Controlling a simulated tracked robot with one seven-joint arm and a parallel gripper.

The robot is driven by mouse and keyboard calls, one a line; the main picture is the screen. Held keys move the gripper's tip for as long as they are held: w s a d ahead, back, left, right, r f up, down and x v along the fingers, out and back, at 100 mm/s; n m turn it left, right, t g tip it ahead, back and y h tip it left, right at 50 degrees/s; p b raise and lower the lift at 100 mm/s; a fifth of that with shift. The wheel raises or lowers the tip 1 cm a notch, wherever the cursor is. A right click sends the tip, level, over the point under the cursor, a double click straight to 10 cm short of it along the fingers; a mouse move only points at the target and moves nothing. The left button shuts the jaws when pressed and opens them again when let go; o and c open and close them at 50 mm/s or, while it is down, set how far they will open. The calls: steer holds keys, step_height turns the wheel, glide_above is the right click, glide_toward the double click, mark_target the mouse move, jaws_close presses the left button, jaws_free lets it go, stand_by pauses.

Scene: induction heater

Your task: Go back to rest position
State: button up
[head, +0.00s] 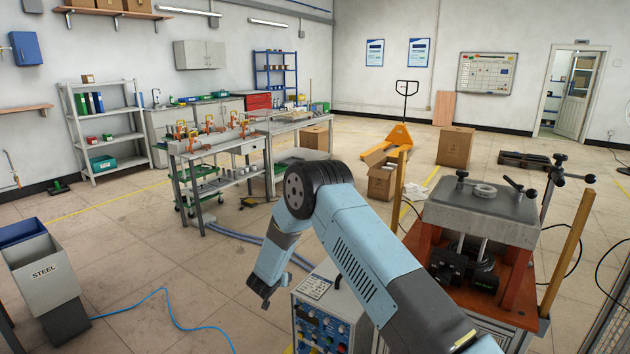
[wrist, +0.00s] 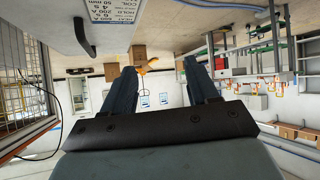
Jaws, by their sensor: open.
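My blue arm reaches up from the lower right of the head view and bends down at the elbow. My gripper (head: 265,291) hangs at the lower end of the arm, just left of the heater's control box (head: 320,322). In the wrist view the two dark fingers of my gripper (wrist: 162,88) stand wide apart with nothing between them. The wrist picture shows the room upside down.
The induction heater (head: 482,212) with its black knobs stands on an orange frame at the right. A grey STEEL bin (head: 42,272) is at the left. A workbench (head: 215,147) stands behind my arm. A blue hose (head: 168,305) lies on the open floor.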

steer(key=w+d+r+n+y, duration=0.1)
steer(key=d+r+y, duration=0.1)
steer(key=r, duration=1)
steer(key=d+r+y, duration=0.1)
steer(key=d+r, duration=0.1)
steer(key=r, duration=0.9)
steer(key=s+d+r+y, duration=0.1)
steer(key=s+d+r, duration=0.25)
steer(key=r, duration=0.25)
steer(key=s+d+r+n+g, duration=0.1)
steer(key=s+d+r, duration=0.25)
steer(key=r, duration=0.35)
steer(key=s+d+r+y, duration=0.1)
steer(key=s+d+r, duration=0.25)
steer(key=r, duration=0.25)
steer(key=s+d+r+g, duration=0.1)
steer(key=s+d+r, duration=0.45)
steer(key=s, duration=0.35)
steer(key=s+d+r+g, duration=0.1)
steer(key=s+d+r, duration=0.4)
steer(key=s, duration=0.5)
steer(key=s+d+f+g+h, duration=0.1)
steer(key=s+d, duration=0.4)
steer(key=s, duration=0.5)
steer(key=s+d+f+g+h, duration=0.1)
steer(key=s+d+f+h, duration=0.1)
steer(key=s+d, duration=0.4)
steer(key=s, duration=0.5)
steer(key=shift+s+d+m, duration=0.25)
steer(key=shift+s+m, duration=0.05)
